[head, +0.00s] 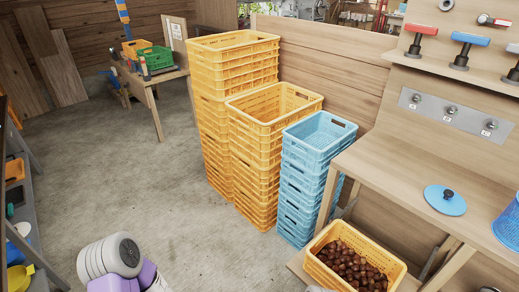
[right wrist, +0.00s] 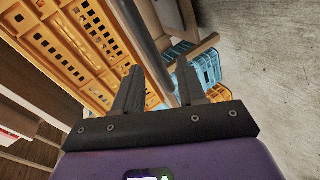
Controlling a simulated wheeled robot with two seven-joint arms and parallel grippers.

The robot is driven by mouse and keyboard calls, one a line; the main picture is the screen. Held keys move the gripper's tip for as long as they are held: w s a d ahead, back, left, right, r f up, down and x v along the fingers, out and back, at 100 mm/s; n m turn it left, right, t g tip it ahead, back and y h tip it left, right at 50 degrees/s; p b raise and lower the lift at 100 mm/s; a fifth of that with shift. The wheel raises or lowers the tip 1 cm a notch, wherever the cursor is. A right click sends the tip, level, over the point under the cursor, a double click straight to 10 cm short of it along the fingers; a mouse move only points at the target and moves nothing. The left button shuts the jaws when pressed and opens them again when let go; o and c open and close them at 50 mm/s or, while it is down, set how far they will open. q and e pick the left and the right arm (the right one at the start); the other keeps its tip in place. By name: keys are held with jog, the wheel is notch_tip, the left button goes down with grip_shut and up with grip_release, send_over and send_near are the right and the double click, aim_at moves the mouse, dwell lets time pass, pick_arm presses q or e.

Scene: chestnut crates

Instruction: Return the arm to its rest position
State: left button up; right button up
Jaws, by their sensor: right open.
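My right gripper (right wrist: 158,82) shows in the right wrist view, with its two dark fingers apart and nothing between them. A yellow crate (right wrist: 85,45) lies beyond the fingers on the left of that view. The right gripper does not show in the head view. A white and purple arm part of mine (head: 112,262) is at the lower left of the head view. My left gripper is out of view.
Tall yellow crate stacks (head: 250,148) and a blue stack (head: 312,165) stand on the floor. A yellow crate of chestnuts (head: 322,262) sits under the wooden workbench (head: 400,178), which bears a blue lid (head: 445,200). The concrete floor (head: 130,175) at left centre is clear.

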jog(key=a+r+m+g+y+p, duration=0.2)
jog(key=a+r+m+g+y, duration=0.1)
jog(key=a+r+m+y, duration=0.35)
jog(key=s+a+r+m+g+y, duration=0.1)
jog(key=s+a+r+g+y, duration=0.2)
jog(key=s+r, duration=0.3)
jog(key=s+a+r+m+g+y+p, duration=0.1)
jog(key=s+a+r+g+y, duration=0.2)
jog(key=s+r, duration=0.3)
notch_tip(320, 180, up, 3)
jog(key=shift+s+a+f+y, duration=0.2)
jog(key=shift+s+y, duration=0.05)
jog(key=shift+y, duration=0.3)
